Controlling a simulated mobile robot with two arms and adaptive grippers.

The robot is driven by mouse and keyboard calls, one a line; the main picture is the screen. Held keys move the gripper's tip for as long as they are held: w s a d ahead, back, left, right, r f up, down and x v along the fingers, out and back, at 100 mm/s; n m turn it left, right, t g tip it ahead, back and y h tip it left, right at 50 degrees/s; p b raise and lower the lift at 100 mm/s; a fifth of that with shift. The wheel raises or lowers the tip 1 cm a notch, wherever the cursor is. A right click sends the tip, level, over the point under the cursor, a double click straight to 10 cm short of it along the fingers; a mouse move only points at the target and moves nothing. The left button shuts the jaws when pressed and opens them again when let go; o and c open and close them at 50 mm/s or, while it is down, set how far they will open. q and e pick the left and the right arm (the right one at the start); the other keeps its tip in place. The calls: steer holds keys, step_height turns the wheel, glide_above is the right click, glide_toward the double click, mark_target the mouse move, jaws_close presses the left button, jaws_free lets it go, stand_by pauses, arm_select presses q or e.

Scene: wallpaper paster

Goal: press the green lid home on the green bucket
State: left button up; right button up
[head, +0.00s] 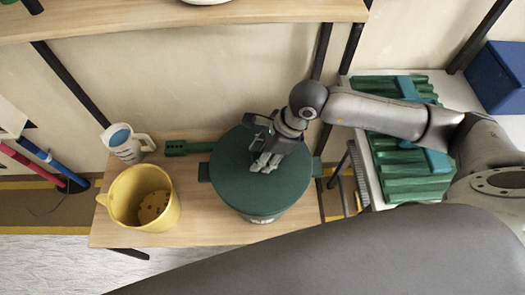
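The round green lid (240,185) lies over the top of the green bucket (264,217), which stands on the wooden table. Only a strip of the bucket's front wall shows below the lid, with pale lettering. I cannot tell whether the lid is fully seated. Green tabs stick out at the left and right of the lid. My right gripper (265,163) points down at the upper middle of the lid. Its fingertips are close together and look shut, touching the lid or just above it. My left gripper is not in view.
A yellow bucket (127,196) and a white jug (121,151) stand on the left of the wooden table (208,222). A green flat tool (189,147) lies behind. Green corrugated pieces (395,172) with blue straps lie at right. A shelf (130,20) overhangs the back.

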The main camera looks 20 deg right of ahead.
steer(key=shift+f, duration=0.2)
stand_by(0.6)
steer(key=shift+b, duration=0.8)
stand_by(1.1)
steer(key=shift+f, duration=0.1)
